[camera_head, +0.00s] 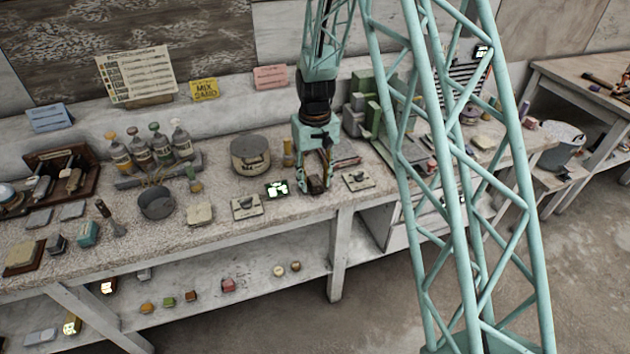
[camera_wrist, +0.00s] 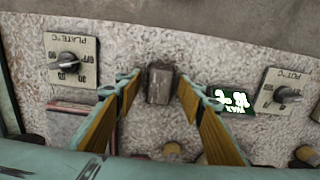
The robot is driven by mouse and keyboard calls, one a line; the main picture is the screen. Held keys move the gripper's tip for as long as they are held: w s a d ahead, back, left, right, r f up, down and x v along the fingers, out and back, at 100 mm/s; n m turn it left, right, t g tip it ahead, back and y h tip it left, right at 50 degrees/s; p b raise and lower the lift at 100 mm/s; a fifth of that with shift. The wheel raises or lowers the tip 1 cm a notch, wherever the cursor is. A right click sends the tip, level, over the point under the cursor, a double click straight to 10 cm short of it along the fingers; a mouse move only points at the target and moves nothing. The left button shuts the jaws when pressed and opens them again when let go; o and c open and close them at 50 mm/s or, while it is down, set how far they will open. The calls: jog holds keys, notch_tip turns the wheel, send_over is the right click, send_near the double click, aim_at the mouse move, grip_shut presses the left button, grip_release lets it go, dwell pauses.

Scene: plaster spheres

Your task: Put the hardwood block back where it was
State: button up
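A small dark grey-brown block, seemingly the hardwood block (camera_wrist: 160,84), stands on the speckled bench top in the wrist view. In the head view, a brown block (camera_head: 316,186) shows low between the fingers of my gripper (camera_head: 317,183). My gripper (camera_wrist: 159,88) is open in the wrist view, its yellow-padded fingers on either side of the block with a visible gap on each side. Whether the fingertips are level with the block or above it, I cannot tell.
A plate dial (camera_wrist: 70,62) and a pot dial (camera_wrist: 283,90) flank the block, with a lit display (camera_wrist: 232,100) between block and pot dial. A pot (camera_head: 250,154) stands behind to the left. Several small blocks and balls lie on the lower shelf (camera_head: 250,305).

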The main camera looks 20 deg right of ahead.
aim_at(315, 181)
notch_tip(315, 181, up, 12)
jog(key=p, duration=0.1)
dwell(0.6)
jog(key=shift+r, duration=0.2)
dwell(0.7)
jog(key=s+r+t, duration=0.2)
jog(key=s+r, duration=1.8)
jog(key=r, duration=0.4)
jog(key=s+r+t, duration=0.1)
jog(key=s+r, duration=0.1)
jog(key=s, duration=1.1)
jog(key=s+r, duration=0.3)
jog(key=s, duration=1)
jog(key=shift+s+m+t, duration=0.25)
jog(key=shift+m+t, duration=0.15)
